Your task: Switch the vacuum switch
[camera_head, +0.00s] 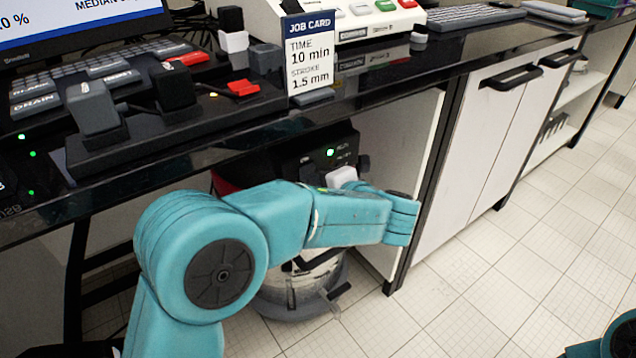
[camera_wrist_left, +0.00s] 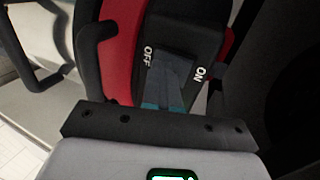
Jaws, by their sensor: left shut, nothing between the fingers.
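The vacuum (camera_head: 290,303) stands on the floor under the bench, with a pale drum and a dark top bearing a green light. My left arm partly covers it. In the left wrist view, its switch (camera_wrist_left: 172,60) is a dark grey rocker on a black panel, with OFF printed on the left and ON on the right. My left gripper (camera_wrist_left: 168,90) is shut and empty, its teal fingertips at the lower part of the rocker. Contact cannot be told. In the head view my arm ends beside the vacuum top, and the fingertips and switch are hidden.
The dark bench top (camera_head: 235,128) overhangs the vacuum, carrying a job card (camera_head: 309,58), keyboards and switch blocks. A white cabinet (camera_head: 480,150) stands to the right. A black handle (camera_wrist_left: 97,35) and a red rim (camera_wrist_left: 122,35) lie left of the switch.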

